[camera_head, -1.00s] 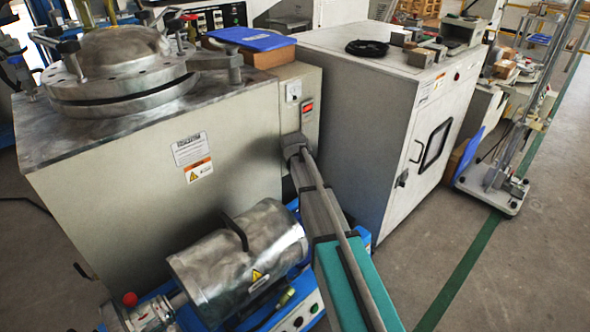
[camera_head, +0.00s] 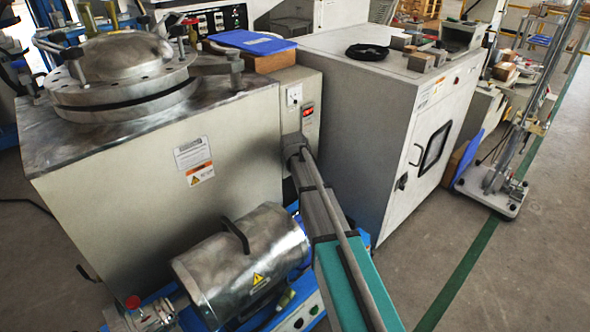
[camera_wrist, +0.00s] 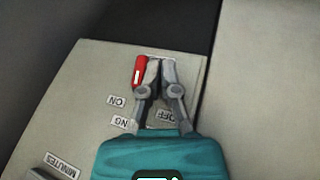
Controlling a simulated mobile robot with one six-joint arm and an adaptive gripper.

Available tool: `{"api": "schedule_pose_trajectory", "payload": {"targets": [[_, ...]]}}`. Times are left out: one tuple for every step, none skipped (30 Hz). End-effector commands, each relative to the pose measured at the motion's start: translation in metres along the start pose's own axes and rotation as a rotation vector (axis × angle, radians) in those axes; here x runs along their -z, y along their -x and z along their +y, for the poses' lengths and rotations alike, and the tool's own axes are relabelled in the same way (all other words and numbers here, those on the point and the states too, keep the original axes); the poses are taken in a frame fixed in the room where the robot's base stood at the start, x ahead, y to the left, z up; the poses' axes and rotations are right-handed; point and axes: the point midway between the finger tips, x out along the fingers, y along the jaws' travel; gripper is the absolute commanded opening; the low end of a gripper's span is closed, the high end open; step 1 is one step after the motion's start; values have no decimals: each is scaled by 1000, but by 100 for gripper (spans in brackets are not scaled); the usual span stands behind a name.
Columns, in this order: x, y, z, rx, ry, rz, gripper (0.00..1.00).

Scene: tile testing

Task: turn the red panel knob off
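The red knob (camera_wrist: 139,71) shows in the wrist view as an upright red bar with a light mark, on a pale panel (camera_wrist: 95,85). My gripper (camera_wrist: 160,66) has its two fingertips close together and looks shut, with nothing seen between them. The fingers are just right of the knob, beside it and not around it. Whether the near finger touches the knob, I cannot tell. The labels ON, NG and OFF are upside down below it; the fingers partly cover OFF.
A metal-topped machine (camera_head: 115,185) stands left, a white cabinet (camera_head: 375,130) close on the right. A metal cylinder (camera_head: 245,265) lies below left. Open floor is at right.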

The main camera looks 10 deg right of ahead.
Motion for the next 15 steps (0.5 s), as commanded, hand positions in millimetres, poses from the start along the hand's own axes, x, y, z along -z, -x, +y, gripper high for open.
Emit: {"api": "schedule_pose_trajectory", "payload": {"targets": [[0, 0, 1, -6, 0, 1, 0], [0, 0, 0, -6, 0, 1, 0], [0, 0, -2, -5, 0, 0, 0], [0, 0, -4, -5, 0, 0, 0], [0, 0, -6, -4, 0, 0, 0], [-1, 0, -9, -3, 0, 0, 0], [-1, 0, -12, -3, 0, -1, 0], [-1, 0, -16, -2, 1, -1, 0], [0, 1, -20, -1, 1, -1, 0], [0, 1, -24, 0, 0, -1, 0], [0, 1, -28, 0, 0, -1, 0], [0, 1, -34, 1, 0, -1, 0], [0, 2, -38, 1, 0, -1, 0], [0, 11, -40, 1, 0, -1, 0], [-1, 18, -44, 1, 0, -1, 0]]}}
